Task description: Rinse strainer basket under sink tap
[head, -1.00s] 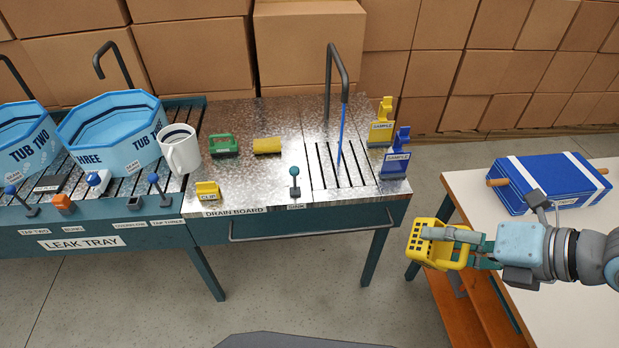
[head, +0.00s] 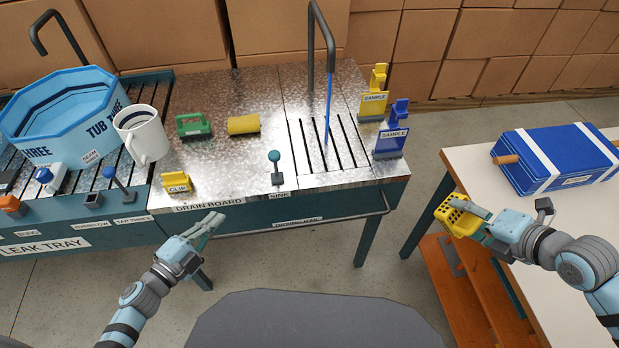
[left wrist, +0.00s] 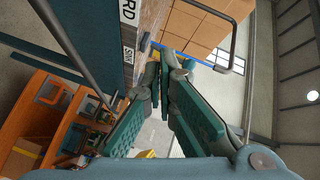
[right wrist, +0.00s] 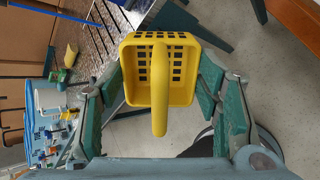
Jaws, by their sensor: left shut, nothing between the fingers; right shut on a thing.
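The yellow strainer basket (head: 456,217) is in my right gripper (head: 474,222), in front of the white side table and right of the sink. In the right wrist view the basket (right wrist: 178,58) shows its slotted wall and handle between the fingers. My left gripper (head: 212,226) is shut and empty, in front of the drain board. Its fingertips meet in the left wrist view (left wrist: 168,62). The sink (head: 333,150) is a slotted grate under a dark curved tap (head: 318,30), with a thin blue stream below the spout. A teal-knobbed lever (head: 276,168) stands behind the SINK label.
A white mug (head: 143,137), green brush (head: 193,126), yellow sponge (head: 243,124) and yellow clip (head: 176,183) are on the left. Yellow (head: 374,97) and blue (head: 391,138) sample stands border the sink's right. A blue case (head: 555,160) lies on the side table (head: 490,160). A rail runs along the front.

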